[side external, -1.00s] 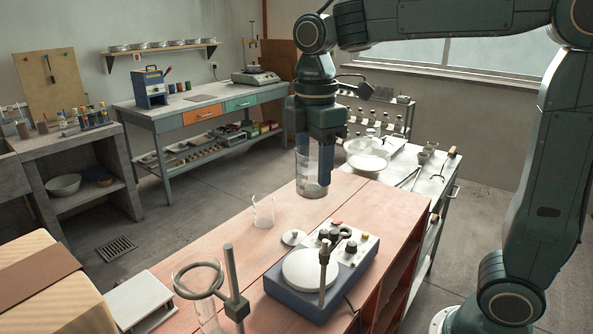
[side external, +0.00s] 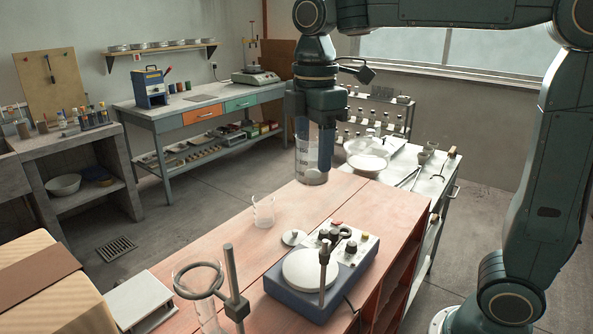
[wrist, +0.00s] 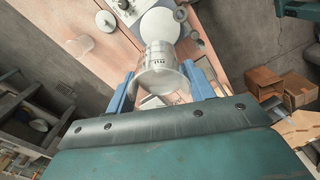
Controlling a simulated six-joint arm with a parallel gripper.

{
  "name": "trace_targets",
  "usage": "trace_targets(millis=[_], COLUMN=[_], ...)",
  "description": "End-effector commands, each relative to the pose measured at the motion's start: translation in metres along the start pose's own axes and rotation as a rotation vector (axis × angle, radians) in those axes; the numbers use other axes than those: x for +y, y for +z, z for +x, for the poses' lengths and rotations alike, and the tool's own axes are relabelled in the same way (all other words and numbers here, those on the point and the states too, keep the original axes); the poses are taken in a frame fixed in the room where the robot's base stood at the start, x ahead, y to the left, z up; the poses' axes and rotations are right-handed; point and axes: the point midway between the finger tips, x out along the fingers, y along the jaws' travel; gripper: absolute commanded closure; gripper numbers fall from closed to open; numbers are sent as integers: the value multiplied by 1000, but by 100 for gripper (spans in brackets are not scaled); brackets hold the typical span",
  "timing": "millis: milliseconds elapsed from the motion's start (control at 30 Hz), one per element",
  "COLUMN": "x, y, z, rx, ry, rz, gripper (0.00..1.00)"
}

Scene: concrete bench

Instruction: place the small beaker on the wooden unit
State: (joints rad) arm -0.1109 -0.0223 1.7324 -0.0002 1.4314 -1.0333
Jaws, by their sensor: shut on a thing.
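My gripper (side external: 313,140) is shut on a clear graduated beaker (side external: 308,163), which hangs upright between the fingers. In the side view it appears near the far end of the reddish wooden unit (side external: 215,255); its exact height above the surface is hard to tell. In the wrist view the same beaker (wrist: 158,62) sits between the two blue fingers. A second clear glass vessel (side external: 263,212) stands on the wooden unit and looks smaller than the held one.
A blue hotplate stirrer (side external: 310,285) with a white round top stands on the unit, with a small white lid (side external: 293,237) beside it. A ring stand (side external: 236,290) holds a tall glass at the near edge. The unit's far end is clear.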

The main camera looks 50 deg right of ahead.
Motion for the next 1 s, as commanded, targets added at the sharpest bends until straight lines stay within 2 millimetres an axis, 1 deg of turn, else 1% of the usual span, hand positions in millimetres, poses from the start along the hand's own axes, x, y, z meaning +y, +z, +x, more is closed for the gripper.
trace_targets(millis=[167, 367, 667, 1000], x=[9, 33, 88, 151], y=[-4, -15, -39, -62], z=[0, -1, 5, 25], rx=[0, 0, 1, 2], ry=[-1, -1, -2, -2], rz=[12, 47, 130, 230], gripper=[74, 74, 74, 74])
